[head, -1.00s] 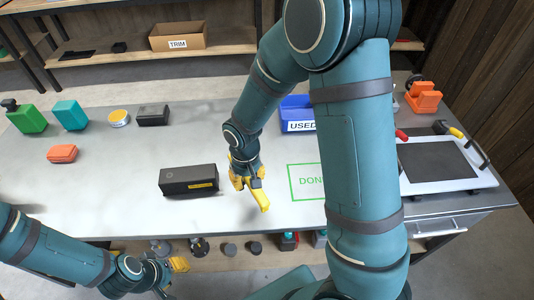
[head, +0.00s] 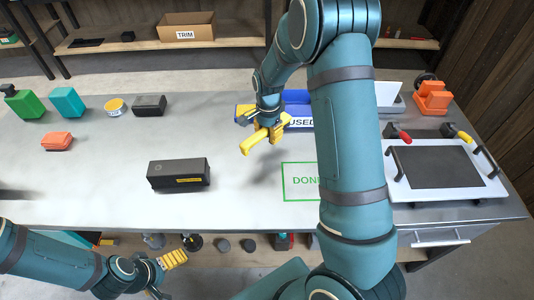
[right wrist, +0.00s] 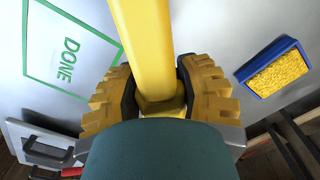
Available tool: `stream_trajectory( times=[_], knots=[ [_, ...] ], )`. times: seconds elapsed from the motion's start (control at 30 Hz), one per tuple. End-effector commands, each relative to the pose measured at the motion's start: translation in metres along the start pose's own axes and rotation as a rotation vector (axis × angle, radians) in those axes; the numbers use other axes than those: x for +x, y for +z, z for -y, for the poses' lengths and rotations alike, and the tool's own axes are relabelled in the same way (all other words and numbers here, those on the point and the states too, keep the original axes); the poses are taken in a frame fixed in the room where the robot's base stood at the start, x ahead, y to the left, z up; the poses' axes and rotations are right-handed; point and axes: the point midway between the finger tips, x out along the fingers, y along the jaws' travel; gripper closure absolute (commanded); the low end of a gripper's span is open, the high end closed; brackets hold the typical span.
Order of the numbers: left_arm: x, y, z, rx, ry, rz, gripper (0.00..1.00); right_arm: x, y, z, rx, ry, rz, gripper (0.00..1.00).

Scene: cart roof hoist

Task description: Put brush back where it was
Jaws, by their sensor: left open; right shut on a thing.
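The brush (head: 254,141) shows as a yellow bar in my right gripper (head: 268,128), which is shut on it. It is held out over the table, left of the blue USED bin (head: 298,122) and beyond the green DONE outline (head: 284,181). In the right wrist view the yellow brush (right wrist: 148,40) sits between both fingers of the right gripper (right wrist: 158,95); I cannot make out bristles. My left gripper (head: 165,272) is open and empty at the table's front edge, low in the head view.
A black box (head: 178,174) lies on the table at centre left. A white tray with a dark plate (head: 440,167) is at the right. A blue-edged block with a yellow face (right wrist: 276,72) lies right of the gripper in the wrist view.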

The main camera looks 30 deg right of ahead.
Motion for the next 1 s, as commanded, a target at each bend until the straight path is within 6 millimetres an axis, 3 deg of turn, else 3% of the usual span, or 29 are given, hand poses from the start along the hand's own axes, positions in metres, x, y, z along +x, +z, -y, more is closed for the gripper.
stream_trajectory(
  times=[0.2, 0.57, 1.0],
  knots=[
    [0.011, -0.001, 0.004, 0.001, 0.0, -0.005, 0.0, 0.042, 0.0, -0.001, -0.003, 0.003, 0.001, 1.0],
    [0.021, -0.002, 0.008, 0.002, 0.0, -0.01, 0.0, 0.081, 0.001, -0.001, -0.006, 0.003, 0.001, 1.0],
    [0.023, -0.003, 0.009, 0.002, -0.001, -0.012, 0.0, 0.088, 0.001, -0.001, -0.007, 0.001, 0.0, 1.0]
  ],
)
